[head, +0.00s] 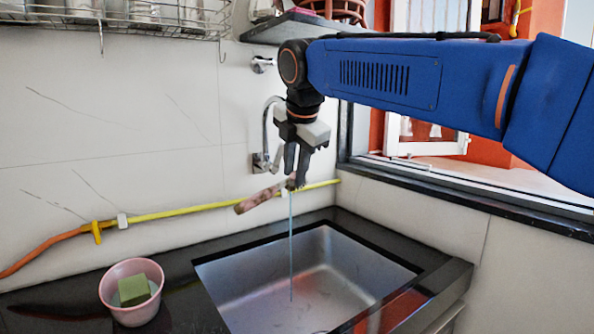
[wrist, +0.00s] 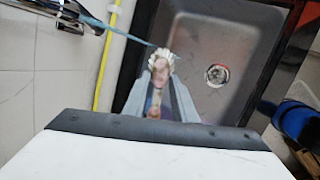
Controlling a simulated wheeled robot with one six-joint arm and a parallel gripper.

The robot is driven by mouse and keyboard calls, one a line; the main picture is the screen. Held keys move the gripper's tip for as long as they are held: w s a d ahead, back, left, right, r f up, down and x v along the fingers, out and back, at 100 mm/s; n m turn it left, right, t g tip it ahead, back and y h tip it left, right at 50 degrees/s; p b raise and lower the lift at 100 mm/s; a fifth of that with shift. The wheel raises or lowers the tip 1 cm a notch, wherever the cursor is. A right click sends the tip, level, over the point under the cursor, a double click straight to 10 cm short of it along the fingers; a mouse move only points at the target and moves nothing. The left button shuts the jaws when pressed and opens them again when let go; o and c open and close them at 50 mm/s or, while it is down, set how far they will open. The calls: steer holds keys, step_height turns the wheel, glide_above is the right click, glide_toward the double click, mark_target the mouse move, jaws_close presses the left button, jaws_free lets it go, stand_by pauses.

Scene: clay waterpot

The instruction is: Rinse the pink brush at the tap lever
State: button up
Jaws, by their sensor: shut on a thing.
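The brush (head: 257,198) is gripped over the sink. Its pinkish-brown handle slants down to the left in the head view, and its pale bristles (wrist: 162,57) point away from me in the wrist view. My gripper (head: 293,176) is shut on the brush; its grey fingers also show in the wrist view (wrist: 155,100). The chrome tap (head: 268,115) is on the wall behind my gripper, with its lower fitting (head: 264,162) to the left. A thin blue water stream (head: 291,245) runs down to the sink. In the wrist view, it passes close to the bristles; contact is unclear.
The steel sink (head: 350,275) lies below in a black counter (head: 185,285). A pink bowl (head: 120,312) with a green sponge (head: 134,290) stands at left. A yellow pipe (head: 180,211) runs along the wall. A wire rack (head: 130,20) hangs above, and a window ledge (head: 470,196) is right.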

steer(key=w+a+f, duration=0.2)
steer(key=w, duration=0.7)
steer(key=shift+w, duration=0.4)
steer(key=shift+d, duration=0.25)
stand_by(0.6)
steer(key=shift+w+d, duration=0.1)
steer(key=shift+d, duration=0.3)
steer(key=shift+a, duration=0.25)
steer(key=shift+a, duration=0.35)
steer(key=shift+d, duration=0.2)
steer(key=shift+d, duration=0.4)
